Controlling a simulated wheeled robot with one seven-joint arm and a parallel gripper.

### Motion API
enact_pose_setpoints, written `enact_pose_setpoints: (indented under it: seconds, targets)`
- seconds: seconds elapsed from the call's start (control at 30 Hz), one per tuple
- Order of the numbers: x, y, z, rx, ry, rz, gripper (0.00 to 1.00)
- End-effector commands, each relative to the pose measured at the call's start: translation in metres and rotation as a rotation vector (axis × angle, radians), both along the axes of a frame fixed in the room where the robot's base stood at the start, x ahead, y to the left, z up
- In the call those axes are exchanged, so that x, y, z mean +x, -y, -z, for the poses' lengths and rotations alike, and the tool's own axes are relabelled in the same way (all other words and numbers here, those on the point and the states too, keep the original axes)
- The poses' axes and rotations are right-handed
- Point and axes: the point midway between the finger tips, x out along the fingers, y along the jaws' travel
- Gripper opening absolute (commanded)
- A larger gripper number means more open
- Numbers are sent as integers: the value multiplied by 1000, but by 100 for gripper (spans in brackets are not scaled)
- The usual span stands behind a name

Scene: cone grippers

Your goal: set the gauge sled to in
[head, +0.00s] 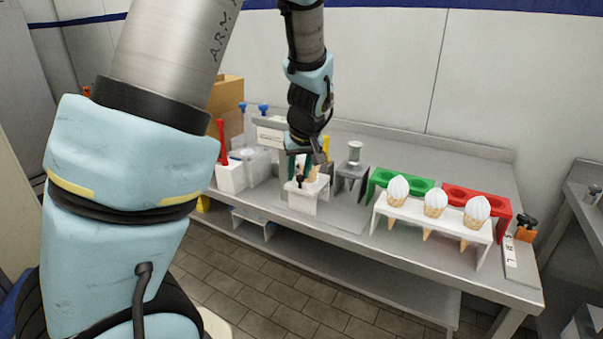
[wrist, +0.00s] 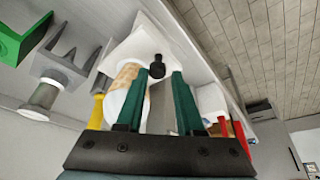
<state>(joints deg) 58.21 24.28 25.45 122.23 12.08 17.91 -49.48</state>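My gripper (head: 303,166) is low over the left-middle of the bench, at a white stand (head: 302,203) with a black knob (head: 299,182). In the wrist view my two green fingers (wrist: 168,78) are apart, with a gap between them. The black knob (wrist: 157,66) shows just beyond the fingertips; I cannot tell whether they touch it. A cone (wrist: 126,76) shows beside the left finger. No part is clearly labelled as the gauge sled. An orange block with a black handle (head: 526,234) is at the bench's right end, by a strip marked S, M, L (head: 510,258).
Right of my gripper are a grey stand (head: 352,178), a green holder (head: 384,178), a red holder (head: 497,204) and a white rack (head: 457,227) with three cones. Left are a white box with a red handle (head: 221,140) and a cardboard box (head: 226,95).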

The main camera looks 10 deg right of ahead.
Motion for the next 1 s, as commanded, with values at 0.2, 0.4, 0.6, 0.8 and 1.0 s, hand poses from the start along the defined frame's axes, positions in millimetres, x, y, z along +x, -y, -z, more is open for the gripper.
enact_pose_setpoints:
  seconds: [0.2, 0.4, 0.6, 0.8, 1.0]
  targets:
    - [-1, 0, 1, 1, -2, 1, 38]
    - [-2, 1, 0, 1, -3, 2, 38]
    - [-9, 2, -18, -2, -1, 4, 38]
    - [-24, 3, -52, -5, 0, 3, 38]
    - [-36, 3, -83, -3, -1, 3, 38]
